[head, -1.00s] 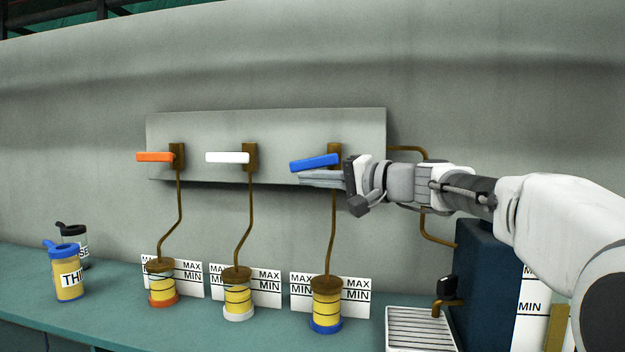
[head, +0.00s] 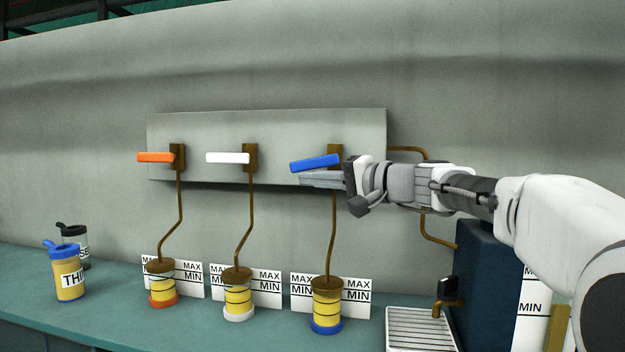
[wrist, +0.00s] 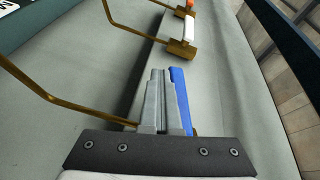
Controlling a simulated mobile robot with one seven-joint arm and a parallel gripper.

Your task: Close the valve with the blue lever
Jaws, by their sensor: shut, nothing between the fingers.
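The blue lever (head: 315,162) sits on the right-hand brass valve (head: 335,150) on the wall board. It points left and is tilted slightly, its left end lower. My gripper (head: 308,178) is shut and empty, its fingers just under the lever in the head view. In the wrist view the shut fingers (wrist: 160,98) lie alongside the blue lever (wrist: 180,98), very close; I cannot tell whether they touch it. The valve body is mostly hidden behind the fingers there. Below, the pipe leads to a jar with a blue base (head: 327,302).
The orange lever (head: 156,157) and white lever (head: 228,157) point left, about level, on the same board (head: 290,125). Jars with MAX/MIN cards stand beneath. Two bottles stand at far left; a dark tank (head: 485,285) and slatted tray (head: 420,328) are at right.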

